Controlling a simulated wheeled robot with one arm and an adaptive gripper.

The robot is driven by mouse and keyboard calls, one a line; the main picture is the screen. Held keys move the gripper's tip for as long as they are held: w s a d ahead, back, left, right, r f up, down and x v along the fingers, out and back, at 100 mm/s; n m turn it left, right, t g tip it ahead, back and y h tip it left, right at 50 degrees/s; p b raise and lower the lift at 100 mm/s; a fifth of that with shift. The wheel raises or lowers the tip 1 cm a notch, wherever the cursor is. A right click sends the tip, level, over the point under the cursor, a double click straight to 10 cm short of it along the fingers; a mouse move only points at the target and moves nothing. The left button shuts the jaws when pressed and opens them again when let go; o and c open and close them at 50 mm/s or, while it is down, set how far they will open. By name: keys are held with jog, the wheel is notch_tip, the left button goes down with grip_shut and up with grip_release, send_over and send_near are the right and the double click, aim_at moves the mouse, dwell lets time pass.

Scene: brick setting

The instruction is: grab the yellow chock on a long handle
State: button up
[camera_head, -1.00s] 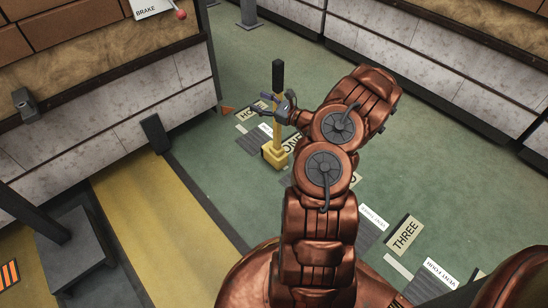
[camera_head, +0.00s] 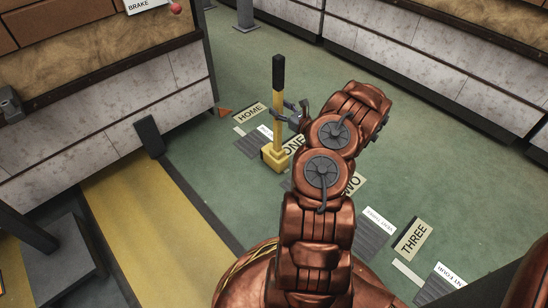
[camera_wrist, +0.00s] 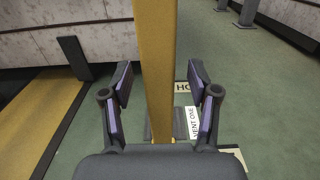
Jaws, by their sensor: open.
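The yellow chock (camera_head: 275,157) stands on the green floor with its long handle upright. The handle is yellow below and has a black grip (camera_head: 279,73) on top. My gripper (camera_head: 289,112) is open at the handle's yellow part, below the black grip. In the wrist view the yellow handle (camera_wrist: 156,70) runs upright between the two open fingers of my gripper (camera_wrist: 160,85), with a gap on each side. The chock's block is mostly hidden in the wrist view behind my gripper's palm.
Floor labels HOME (camera_head: 250,113), ONE, TWO and THREE (camera_head: 413,237) lie flat in a row with vent grates. A stone-panelled wall (camera_head: 110,110) stands at left, beside a yellow floor strip (camera_head: 150,220). Open green floor lies behind and right.

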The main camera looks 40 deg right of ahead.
jog(key=shift+w+b, duration=0.4)
jog(key=shift+w, duration=1)
jog(key=shift+c, duration=0.4)
grip_shut()
